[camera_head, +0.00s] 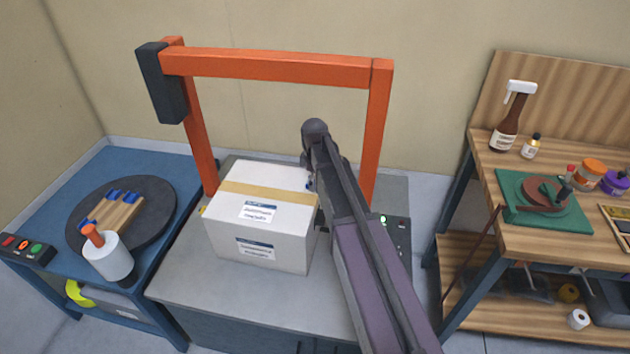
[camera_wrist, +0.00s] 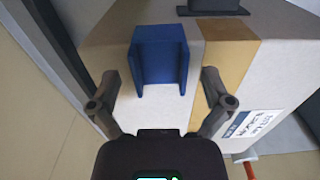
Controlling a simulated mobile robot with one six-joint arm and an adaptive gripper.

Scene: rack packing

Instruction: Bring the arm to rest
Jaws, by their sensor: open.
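My arm reaches up from the lower right in the head view and bends down beside a white carton. My gripper is largely hidden behind my own arm there. In the wrist view my gripper (camera_wrist: 159,85) is open, its two dark fingers apart with nothing held between them. A blue U-shaped piece (camera_wrist: 160,48) lies just beyond the fingers, against the white carton (camera_wrist: 205,75). The carton also shows in the head view (camera_head: 225,225), closed with brown tape and labelled. A small bit of blue shows at its right edge.
An orange frame (camera_head: 270,66) arches over the grey bench (camera_head: 180,285) and carton, close to my arm. A blue table (camera_head: 60,195) with a dark turntable (camera_head: 160,215) stands left. A wooden workbench (camera_head: 535,240) with a brown spray bottle (camera_head: 505,130) stands right.

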